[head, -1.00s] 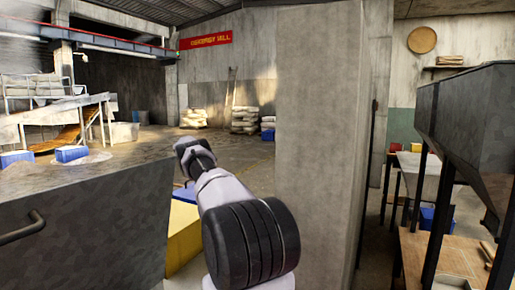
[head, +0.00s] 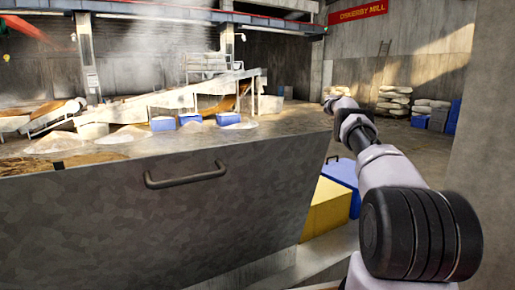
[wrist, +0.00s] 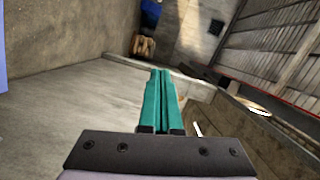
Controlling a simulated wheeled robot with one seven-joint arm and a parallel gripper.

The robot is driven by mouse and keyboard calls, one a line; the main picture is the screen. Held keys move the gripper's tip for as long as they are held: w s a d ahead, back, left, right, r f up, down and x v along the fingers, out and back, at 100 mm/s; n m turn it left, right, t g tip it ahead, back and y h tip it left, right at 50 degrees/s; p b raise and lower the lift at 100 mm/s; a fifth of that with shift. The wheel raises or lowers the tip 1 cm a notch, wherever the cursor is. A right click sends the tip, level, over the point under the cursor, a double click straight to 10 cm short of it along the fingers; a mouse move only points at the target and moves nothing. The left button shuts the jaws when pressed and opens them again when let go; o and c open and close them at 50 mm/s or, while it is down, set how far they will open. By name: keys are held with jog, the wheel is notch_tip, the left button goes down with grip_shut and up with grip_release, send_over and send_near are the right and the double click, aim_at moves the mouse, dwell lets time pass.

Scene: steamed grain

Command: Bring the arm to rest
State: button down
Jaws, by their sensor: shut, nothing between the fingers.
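My gripper (wrist: 160,90) shows in the wrist view with its two teal fingers together and nothing between them. In the head view my arm reaches forward from the lower right, past the right end of a large grey metal bin. The gripper's fingers cannot be made out in the head view. The wrist view is tilted and shows a concrete surface, a wall and a corrugated roof.
The grey metal bin (head: 140,225) with a handle (head: 187,174) fills the lower left. A yellow block (head: 326,208) and a blue box (head: 341,172) are beside the arm. A concrete pillar (head: 490,130) stands close on the right. Stacked sacks (head: 394,100) lie far back.

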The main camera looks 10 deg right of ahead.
jog(key=w+a+r+n+t+y, duration=0.1)
jog(key=a+r+n+t+y, duration=0.15)
jog(key=a+r, duration=0.65)
jog(key=a+r+n+t+y, duration=0.2)
jog(key=a+r+n+t, duration=0.3)
jog(key=r, duration=0.6)
jog(key=s+a+r+n+y, duration=0.45)
jog(key=s+a, duration=0.25)
jog(key=a, duration=0.3)
jog(key=s+a+r+n+y, duration=0.4)
jog(key=s+a, duration=0.3)
jog(key=a, duration=0.4)
jog(key=s+a+f+n+g+y, duration=0.2)
jog(key=s+a, duration=0.4)
jog(key=s, duration=0.5)
jog(key=s+a+f+n+g+y, duration=0.2)
jog(key=s+a, duration=0.3)
jog(key=s, duration=0.5)
jog(key=s+a+f+n+g, duration=0.1)
jog(key=s+f, duration=0.5)
jog(key=s, duration=0.4)
jog(key=s+a+f+n+g, duration=0.1)
jog(key=s+f+g, duration=0.1)
jog(key=s+f, duration=0.4)
jog(key=s+a+f+g, duration=0.2)
jog(key=s+f, duration=0.4)
jog(key=s, duration=0.8)
jog(key=shift+f+n, duration=0.3)
jog(key=shift+n, duration=0.1)
